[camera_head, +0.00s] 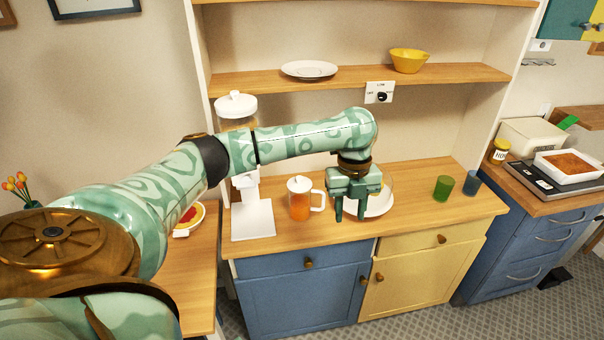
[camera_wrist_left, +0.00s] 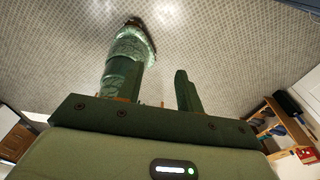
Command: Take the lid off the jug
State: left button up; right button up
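The jug (camera_head: 299,208) stands upright on the wooden counter, clear-walled with orange contents and a pale handle on its right. Its white lid (camera_head: 299,184) with a small knob sits on top. My left gripper (camera_head: 350,211) points down to the right of the jug, apart from it, in front of a white plate. Its two fingers are spread with nothing between them. In the left wrist view the fingers (camera_wrist_left: 155,85) also stand apart, and neither jug nor lid shows. My right gripper is in neither view.
A white dispenser (camera_head: 252,218) with a clear container stands left of the jug. The white plate (camera_head: 378,208) lies behind my left gripper. A green cup (camera_head: 443,187) and a blue cup (camera_head: 472,183) stand at the right. A shelf (camera_head: 270,82) spans above the counter.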

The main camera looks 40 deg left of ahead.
aim_at(299, 184)
jog(key=i+l+u, duration=0.1)
jog(key=i+u, duration=0.35)
jog(key=i+l+u, duration=0.25)
jog(key=u, duration=0.25)
jog(key=i+l+u, duration=0.3)
jog(key=u, duration=0.15)
jog(key=i+l+u, duration=0.55)
jog(key=i+l, duration=0.3)
jog(key=l, duration=0.1)
